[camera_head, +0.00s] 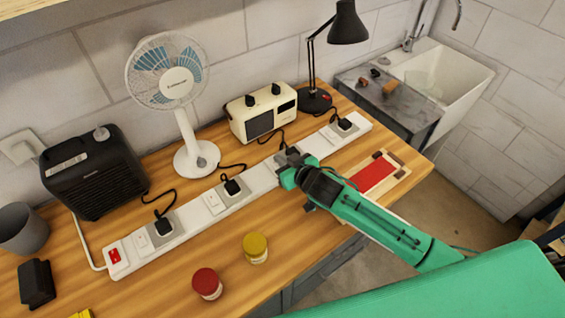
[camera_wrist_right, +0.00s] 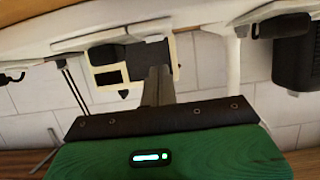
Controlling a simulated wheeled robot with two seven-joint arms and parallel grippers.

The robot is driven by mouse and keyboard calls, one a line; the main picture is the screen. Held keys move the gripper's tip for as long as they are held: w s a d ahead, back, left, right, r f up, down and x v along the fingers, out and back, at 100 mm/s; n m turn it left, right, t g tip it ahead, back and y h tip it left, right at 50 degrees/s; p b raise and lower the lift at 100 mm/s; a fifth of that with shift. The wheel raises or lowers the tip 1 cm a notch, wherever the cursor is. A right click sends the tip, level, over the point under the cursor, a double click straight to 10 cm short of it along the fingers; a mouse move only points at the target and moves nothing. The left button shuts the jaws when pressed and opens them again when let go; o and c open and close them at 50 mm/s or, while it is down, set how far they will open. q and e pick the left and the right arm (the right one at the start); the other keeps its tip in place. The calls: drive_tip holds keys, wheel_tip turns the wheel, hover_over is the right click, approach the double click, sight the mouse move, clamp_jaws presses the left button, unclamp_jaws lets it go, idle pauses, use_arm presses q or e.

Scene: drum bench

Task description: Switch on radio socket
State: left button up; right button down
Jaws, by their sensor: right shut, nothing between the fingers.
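A long white power strip (camera_head: 190,222) runs diagonally along the wooden bench, with black plugs in several sockets. The cream radio (camera_head: 262,111) stands behind the strip, and its black cord runs down toward the strip beside my gripper. My right gripper (camera_head: 286,158) is shut and empty. Its tips are over or at the strip's radio section, hiding that plug and switch; I cannot tell whether they touch. In the right wrist view the picture is upside down: the strip (camera_wrist_right: 70,45) is at the top and the radio (camera_wrist_right: 108,79) shows beyond the dark fingers (camera_wrist_right: 160,75). My left gripper is not in view.
A white fan (camera_head: 178,85), a black heater (camera_head: 93,172) and a black desk lamp (camera_head: 315,97) stand behind the strip. A red-lidded jar (camera_head: 207,282) and a yellow-lidded jar (camera_head: 255,246) stand in front. A lit red switch (camera_head: 115,256) is at the strip's left end.

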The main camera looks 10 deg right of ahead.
drive_tip(key=shift+s+f, duration=0.25)
drive_tip(key=shift+f, duration=0.85)
drive_tip(key=shift+d+f, duration=0.1)
drive_tip(key=shift+f, duration=0.25)
drive_tip(key=shift+r+p, duration=0.85)
drive_tip(key=shift+p, duration=0.15)
